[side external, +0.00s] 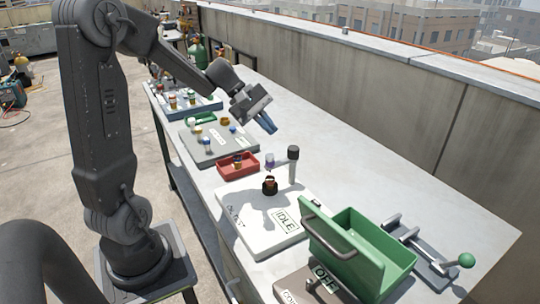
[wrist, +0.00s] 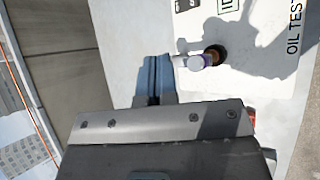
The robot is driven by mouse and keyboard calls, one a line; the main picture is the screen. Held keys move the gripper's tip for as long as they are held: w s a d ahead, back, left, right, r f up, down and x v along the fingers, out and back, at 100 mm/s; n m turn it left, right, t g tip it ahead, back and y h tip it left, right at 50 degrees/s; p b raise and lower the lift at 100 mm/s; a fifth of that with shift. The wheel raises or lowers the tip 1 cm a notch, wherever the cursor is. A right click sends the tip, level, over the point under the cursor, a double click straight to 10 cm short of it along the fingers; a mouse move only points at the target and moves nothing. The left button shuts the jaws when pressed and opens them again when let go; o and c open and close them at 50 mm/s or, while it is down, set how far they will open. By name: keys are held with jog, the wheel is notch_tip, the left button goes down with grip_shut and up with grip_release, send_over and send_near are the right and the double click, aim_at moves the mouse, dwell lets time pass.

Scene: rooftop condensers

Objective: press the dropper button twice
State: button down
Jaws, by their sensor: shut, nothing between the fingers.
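The white oil test panel (side external: 245,233) lies on the table with an "IDLE" label (side external: 286,221). On it stands a dark round holder (side external: 270,186) with a brown-orange top, and a small purple and white piece (side external: 269,160) shows above it. A grey post with a black head (side external: 293,153) stands to the right. I cannot tell for sure which part is the dropper button. My gripper (side external: 268,126) is shut and empty, its blue fingers up and behind the post. In the wrist view the purple-white piece (wrist: 197,62) is just right of the fingertips (wrist: 155,60).
A red tray (side external: 237,170) and a grey board (side external: 218,147) with small caps lie further back on the table. A green box with a handle (side external: 365,240) and a green-knobbed lever (side external: 465,260) stand at the front right.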

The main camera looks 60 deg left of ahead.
aim_at(268, 156)
jog(key=shift+f, duration=2.35)
jog(key=shift+f, duration=0.1)
jog(key=shift+f, duration=0.3)
jog(key=shift+f, duration=0.65)
dwell(0.9)
jog(key=shift+r, duration=1.1)
jog(key=shift+r, duration=2.5)
